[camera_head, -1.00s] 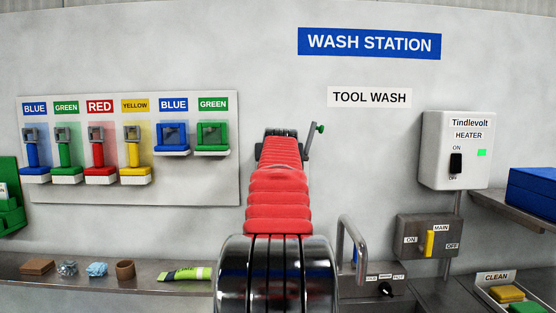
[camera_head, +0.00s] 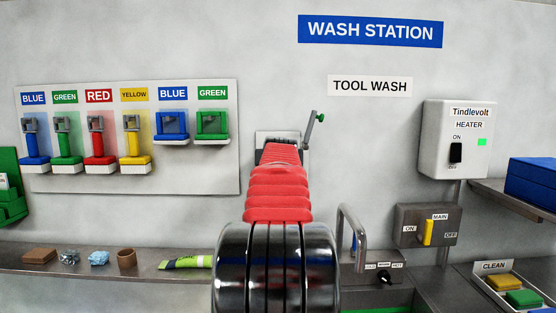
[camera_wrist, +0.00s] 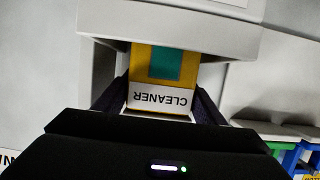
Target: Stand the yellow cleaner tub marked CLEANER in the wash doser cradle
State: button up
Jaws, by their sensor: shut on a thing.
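The yellow cleaner tub (camera_wrist: 147,82) shows in the wrist view with a teal patch and a white CLEANER label, upside down in the picture. My gripper (camera_wrist: 160,101) is shut on it, one dark finger at each side. A pale grey housing (camera_wrist: 215,35), apparently the wash doser cradle, surrounds the tub's far end. I cannot tell whether the tub rests on it. In the head view my red arm hides the gripper and tub. A pale plate (camera_head: 262,136) shows behind the arm's end, with a green-knobbed lever (camera_head: 319,118) beside it.
A tool rack (camera_head: 230,172) with coloured tools hangs at left. The heater box (camera_head: 456,140), main switch (camera_head: 427,232) and tap (camera_head: 353,235) are at right.

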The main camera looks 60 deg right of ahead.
jog(key=shift+r, duration=0.1)
jog(key=o, duration=1.7)
jog(key=shift+c, duration=0.2)
jog(key=shift+f, duration=0.2)
jog(key=shift+s+a+r, duration=0.2)
jog(key=shift+s+a, duration=0.05)
jog(key=shift+a, duration=0.05)
jog(key=v, duration=1.3)
jog(key=shift+a, duration=0.1)
